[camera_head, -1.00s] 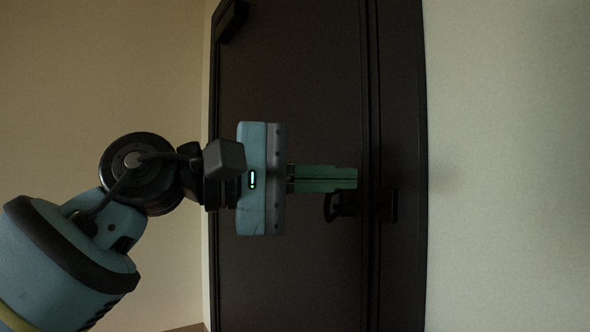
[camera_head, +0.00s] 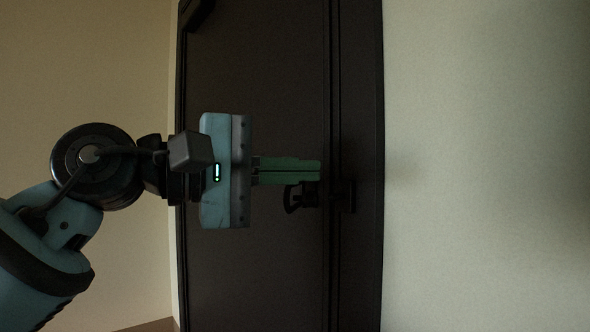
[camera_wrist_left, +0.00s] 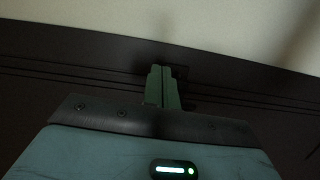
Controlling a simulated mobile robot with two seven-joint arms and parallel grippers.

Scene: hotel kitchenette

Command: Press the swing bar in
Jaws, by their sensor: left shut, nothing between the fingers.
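The swing bar (camera_head: 301,197) is a small dark bar with a loop-like end. It sticks out to the left from a dark mount (camera_head: 345,195) on the door frame. My left gripper (camera_head: 319,171) has green fingers closed together with nothing between them. Its fingertips lie just above the bar in the head view; I cannot tell whether they touch it. In the left wrist view the shut fingers (camera_wrist_left: 161,69) point at the dark frame, and part of the dark mount (camera_wrist_left: 180,72) shows behind them. The fingers hide most of the bar there. My right gripper is not seen.
The dark door (camera_head: 270,270) fills the middle behind my gripper. Its dark frame (camera_head: 360,270) runs along the right side. A pale wall (camera_head: 480,160) lies right of it, and a beige wall (camera_head: 110,60) lies left.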

